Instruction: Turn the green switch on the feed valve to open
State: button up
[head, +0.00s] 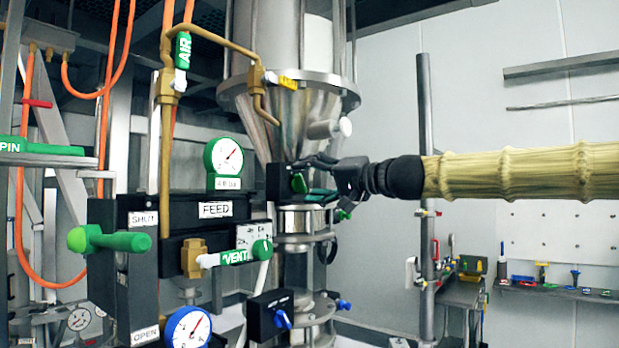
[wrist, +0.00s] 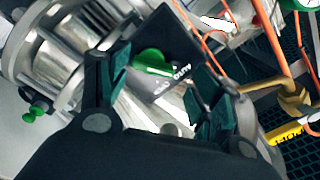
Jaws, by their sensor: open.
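A small black box with a green knob (head: 298,183) sits on the column under the steel hopper in the head view. The wrist view shows this green knob (wrist: 154,61) on its black face, with small white lettering I cannot read. My gripper (head: 322,194) is beside that box. In the wrist view my gripper (wrist: 165,82) is open, its teal fingers spread on either side of the knob with nothing held. Contact cannot be told. Farther left, a black FEED-labelled block (head: 215,210) adjoins a panel marked SHUT above and OPEN below, with a horizontal green lever (head: 108,241).
A white-and-green VENT handle (head: 235,257), a green gauge (head: 224,156) and a blue gauge (head: 187,327) are left of the column. A black box with a blue knob (head: 282,318) is below. Brass pipe (head: 165,130) and orange hoses are at left. A grey post (head: 426,180) stands right.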

jog(key=shift+w+a+f, duration=0.2)
jog(key=shift+w+a, duration=0.05)
jog(key=shift+w, duration=0.05)
jog(key=shift+w+a+f, duration=0.1)
jog(key=shift+w+f, duration=0.2)
jog(key=shift+w, duration=0.3)
jog(key=shift+s+r, duration=0.2)
jog(key=shift+s, duration=0.15)
jog(key=shift+c, duration=0.5)
jog(key=shift+s, duration=0.15)
jog(key=c, duration=0.9)
jog(key=shift+c, duration=0.2)
